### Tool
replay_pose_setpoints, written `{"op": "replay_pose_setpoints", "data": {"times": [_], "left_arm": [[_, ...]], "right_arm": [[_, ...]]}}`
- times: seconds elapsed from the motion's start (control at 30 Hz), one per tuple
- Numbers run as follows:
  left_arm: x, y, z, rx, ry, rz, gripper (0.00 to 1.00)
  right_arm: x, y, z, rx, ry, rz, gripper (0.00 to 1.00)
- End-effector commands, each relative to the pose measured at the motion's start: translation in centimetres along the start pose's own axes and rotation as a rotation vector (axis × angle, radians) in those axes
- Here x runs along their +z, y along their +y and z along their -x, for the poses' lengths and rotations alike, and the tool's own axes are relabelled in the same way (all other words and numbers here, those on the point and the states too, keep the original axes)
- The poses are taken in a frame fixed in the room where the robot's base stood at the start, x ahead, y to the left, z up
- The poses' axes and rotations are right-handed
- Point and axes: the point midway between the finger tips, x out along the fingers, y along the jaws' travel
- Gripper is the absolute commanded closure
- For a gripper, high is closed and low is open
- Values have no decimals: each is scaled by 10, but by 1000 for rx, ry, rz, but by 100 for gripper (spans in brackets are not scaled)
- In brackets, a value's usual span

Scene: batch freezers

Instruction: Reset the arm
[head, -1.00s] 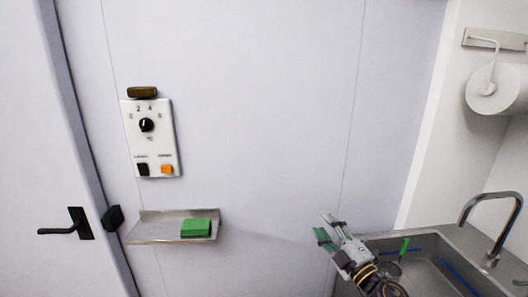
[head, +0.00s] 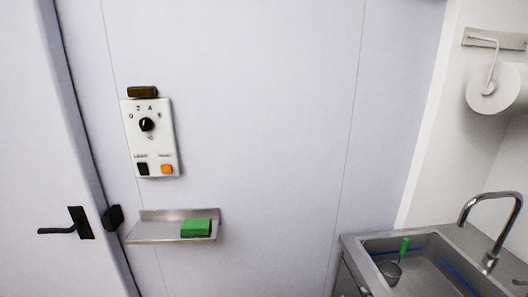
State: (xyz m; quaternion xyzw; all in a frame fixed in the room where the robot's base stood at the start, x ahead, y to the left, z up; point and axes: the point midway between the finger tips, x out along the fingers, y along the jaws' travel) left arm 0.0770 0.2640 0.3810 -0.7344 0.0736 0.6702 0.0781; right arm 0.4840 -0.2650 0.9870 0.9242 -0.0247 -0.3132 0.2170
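Neither of my grippers nor my arms shows in the head view now. A white control panel (head: 153,150) with a black dial (head: 147,124), a black switch (head: 143,169) and an orange switch (head: 166,169) is fixed to the pale wall. Below it is a small metal shelf (head: 150,231) with a green block (head: 196,228) lying on its right part.
A metal sink (head: 352,248) with a curved tap (head: 490,222) is at the lower right; a green-handled utensil (head: 391,269) lies in its basin. A paper roll (head: 497,88) hangs at the upper right. A door with a black handle (head: 68,224) is at the left.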

Motion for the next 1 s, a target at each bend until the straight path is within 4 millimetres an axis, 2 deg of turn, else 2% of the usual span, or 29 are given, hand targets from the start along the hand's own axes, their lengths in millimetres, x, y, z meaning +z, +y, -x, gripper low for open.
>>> {"op": "replay_pose_setpoints", "data": {"times": [0.1, 0.3, 0.5, 0.87, 1.0], "left_arm": [[0, 0, 0, 0, 0, 0, 3], [0, 0, 0, 0, 0, 0, 3], [0, 0, 0, 0, 0, 0, 3], [-1, 0, 0, 0, 1, 0, 3], [0, 0, -3, 0, 1, 0, 3]], "right_arm": [[35, -18, 13, -70, -135, -55, 56], [80, -45, 39, -183, -324, -114, 56], [105, -62, 59, -262, -433, -144, 56], [132, -85, 91, -371, -567, -175, 56], [141, -91, 78, -370, -569, -171, 56]]}}
